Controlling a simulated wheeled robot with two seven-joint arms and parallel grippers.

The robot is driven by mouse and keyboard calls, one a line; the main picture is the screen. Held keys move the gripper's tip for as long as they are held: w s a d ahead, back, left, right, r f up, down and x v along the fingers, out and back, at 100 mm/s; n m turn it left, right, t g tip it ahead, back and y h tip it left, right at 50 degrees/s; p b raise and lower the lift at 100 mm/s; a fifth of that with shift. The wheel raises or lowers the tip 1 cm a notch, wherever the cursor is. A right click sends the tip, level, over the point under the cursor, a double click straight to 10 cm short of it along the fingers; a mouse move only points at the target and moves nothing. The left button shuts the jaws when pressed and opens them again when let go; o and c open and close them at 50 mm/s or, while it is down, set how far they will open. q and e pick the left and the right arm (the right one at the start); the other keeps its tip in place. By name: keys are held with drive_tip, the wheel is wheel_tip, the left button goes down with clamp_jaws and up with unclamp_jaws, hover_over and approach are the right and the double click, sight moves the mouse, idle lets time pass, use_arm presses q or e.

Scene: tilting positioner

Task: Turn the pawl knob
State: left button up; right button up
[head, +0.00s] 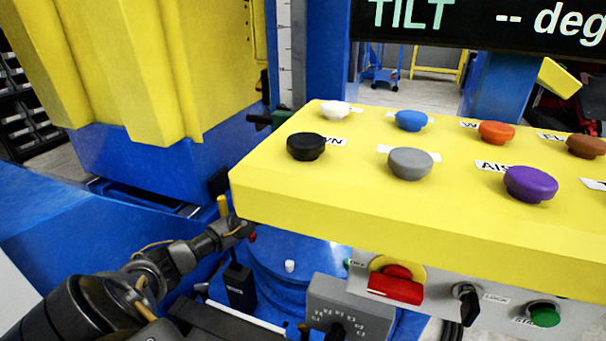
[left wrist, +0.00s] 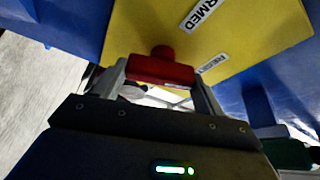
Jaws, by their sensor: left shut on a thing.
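The red pawl knob (left wrist: 160,68) is a bar-shaped handle with a rounded hub, in front of a yellow panel (left wrist: 190,28). My left gripper (left wrist: 161,78) has one finger at each end of the red bar and is shut on it. In the head view my left arm comes in from the lower left, and the left gripper (head: 240,228) is below the left corner of the yellow console. A small bit of red (head: 252,237) shows beside its tip; most of the knob is hidden there. My right gripper is not in view.
The yellow console (head: 400,215) with several coloured buttons overhangs close to the right of my left gripper. Below it is a grey panel (head: 440,283) with a red stop control, a black switch and a green button. A blue machine body (head: 100,225) stands behind my arm.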

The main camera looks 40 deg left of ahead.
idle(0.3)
use_arm(q)
drive_tip(key=o, duration=1)
drive_tip(key=shift+s+a+f+p, duration=0.1)
drive_tip(key=shift+s+f+p, duration=0.2)
drive_tip(key=shift+s, duration=1.5)
drive_tip(key=shift+s+a+f+p, duration=0.15)
drive_tip(key=shift+s+p, duration=0.3)
drive_tip(key=shift+s, duration=1.35)
drive_tip(key=shift+s+d+f+p, duration=0.1)
drive_tip(key=shift+s+f+p, duration=0.2)
drive_tip(key=shift+s, duration=1.5)
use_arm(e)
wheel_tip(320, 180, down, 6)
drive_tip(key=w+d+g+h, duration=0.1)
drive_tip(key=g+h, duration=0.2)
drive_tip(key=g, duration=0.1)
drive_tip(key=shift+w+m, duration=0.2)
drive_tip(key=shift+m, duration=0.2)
